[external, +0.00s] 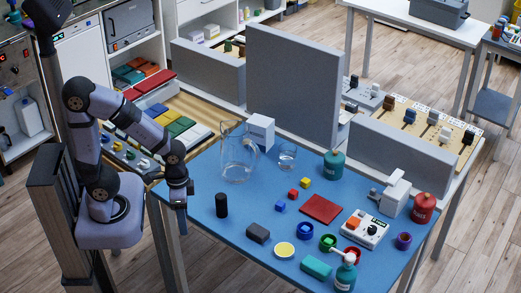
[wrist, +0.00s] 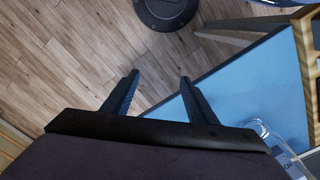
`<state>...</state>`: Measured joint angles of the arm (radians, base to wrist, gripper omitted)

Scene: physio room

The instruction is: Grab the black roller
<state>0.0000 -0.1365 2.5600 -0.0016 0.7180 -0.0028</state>
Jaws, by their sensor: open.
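The black roller (external: 221,205) is a small dark cylinder standing upright on the left part of the blue table (external: 205,215). My gripper (external: 181,203) hangs at the table's left edge, to the left of the roller and apart from it. In the wrist view my gripper (wrist: 158,88) shows two dark fingers spread wide, with nothing between them. The wrist view shows floor and a blue table corner (wrist: 240,90); the roller is not seen there.
A clear pitcher (external: 238,160) stands behind the roller, and a dark grey block (external: 258,233) lies in front to its right. Small cubes, a red pad (external: 321,208), bottles and coloured rings fill the table's right. Grey partitions (external: 290,85) stand along the back.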

